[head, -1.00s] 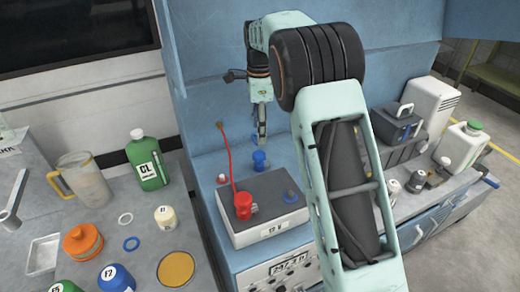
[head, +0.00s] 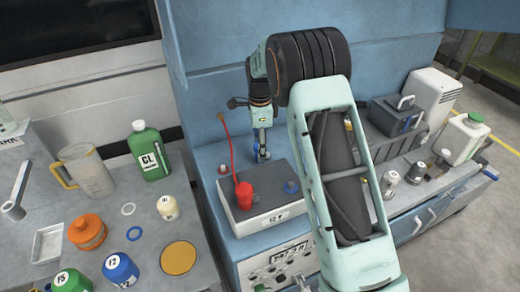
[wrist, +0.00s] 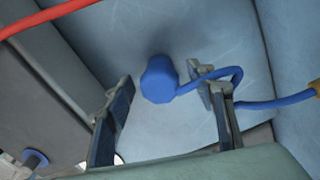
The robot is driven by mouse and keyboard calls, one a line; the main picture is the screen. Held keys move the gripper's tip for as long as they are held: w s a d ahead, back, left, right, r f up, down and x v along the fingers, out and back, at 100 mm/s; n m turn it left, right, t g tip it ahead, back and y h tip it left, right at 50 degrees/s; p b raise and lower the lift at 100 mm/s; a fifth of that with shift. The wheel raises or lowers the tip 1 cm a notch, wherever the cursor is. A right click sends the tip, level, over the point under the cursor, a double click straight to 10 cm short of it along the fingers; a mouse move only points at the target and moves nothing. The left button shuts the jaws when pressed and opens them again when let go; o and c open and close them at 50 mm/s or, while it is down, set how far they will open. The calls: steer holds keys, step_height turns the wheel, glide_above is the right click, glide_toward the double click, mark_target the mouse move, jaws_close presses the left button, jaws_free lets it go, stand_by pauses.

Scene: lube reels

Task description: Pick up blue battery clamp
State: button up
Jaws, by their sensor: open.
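The blue battery clamp (wrist: 158,80) shows in the wrist view as a faceted blue block on the blue bench surface, with a blue cable (wrist: 290,98) running from it to the right. My gripper (wrist: 165,84) is open, one finger on each side of the clamp. The cable passes by the right finger. I cannot tell whether either finger touches the clamp. In the head view my gripper (head: 262,156) points down behind the battery and mostly hides the clamp.
The 12 V battery (head: 262,215) stands in front of my gripper, with a red clamp (head: 244,193) and a blue terminal (head: 291,187) on top. A red cable (head: 229,145) rises on the left. A blue wall panel (head: 215,85) is close behind.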

steer(key=shift+c, duration=0.5)
steer(key=c, duration=1.2)
steer(key=shift+r, duration=0.1)
